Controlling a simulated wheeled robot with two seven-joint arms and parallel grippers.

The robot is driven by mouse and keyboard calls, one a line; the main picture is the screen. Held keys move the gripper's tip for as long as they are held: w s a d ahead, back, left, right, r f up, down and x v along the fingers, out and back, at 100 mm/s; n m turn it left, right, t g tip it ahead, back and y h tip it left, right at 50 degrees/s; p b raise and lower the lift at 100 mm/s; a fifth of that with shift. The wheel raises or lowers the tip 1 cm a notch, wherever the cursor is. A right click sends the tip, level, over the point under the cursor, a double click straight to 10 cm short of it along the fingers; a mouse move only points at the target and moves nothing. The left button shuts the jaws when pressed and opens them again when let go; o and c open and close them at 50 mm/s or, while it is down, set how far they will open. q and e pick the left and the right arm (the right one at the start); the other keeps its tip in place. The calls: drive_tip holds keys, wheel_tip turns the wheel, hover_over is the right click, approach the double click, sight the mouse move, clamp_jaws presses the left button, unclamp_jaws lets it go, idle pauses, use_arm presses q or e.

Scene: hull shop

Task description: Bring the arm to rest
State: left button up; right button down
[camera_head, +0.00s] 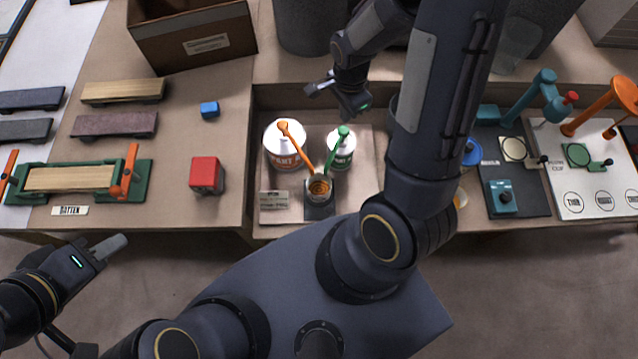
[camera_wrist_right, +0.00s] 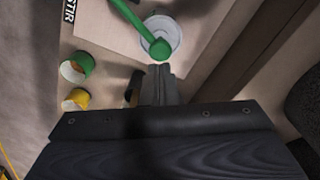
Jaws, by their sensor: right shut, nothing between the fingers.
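My right arm reaches across the middle of the bench in the head view. Its gripper (camera_head: 318,88) is above the rear of the bench, behind the white cans, shut and empty. In the right wrist view its closed fingertips (camera_wrist_right: 162,70) appear just below the green ladle's end in the picture, with nothing between them. My left gripper (camera_head: 112,245) is in front of the bench at the lower left, clear of the bench top. Its fingers are too small and angled to tell whether they are open.
A white can with an orange ladle (camera_head: 292,130) and another with a green ladle (camera_head: 343,133) stand near a small cup (camera_head: 320,188). A red block (camera_head: 206,175), a blue block (camera_head: 209,109) and a green clamp fixture (camera_head: 142,178) are left. A cardboard box (camera_head: 190,35) stands behind.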

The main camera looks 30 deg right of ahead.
wheel_tip(320, 180, up, 3)
drive_tip(key=shift+f+p, duration=0.2)
drive_tip(key=shift+p, duration=0.55)
drive_tip(key=s+a+r+n+t+y, duration=0.2)
drive_tip(key=s+a+r+n, duration=0.3)
drive_tip(key=r+n, duration=0.3)
drive_tip(key=s+a+r+n+t+y, duration=0.1)
drive_tip(key=s+a+r+n+t, duration=0.2)
drive_tip(key=s+a+r+n, duration=0.2)
drive_tip(key=s+r+n, duration=0.3)
drive_tip(key=r, duration=0.3)
drive_tip(key=shift+s+a+t+y, duration=0.15)
drive_tip(key=shift+t+y, duration=0.15)
drive_tip(key=shift+y, duration=0.1)
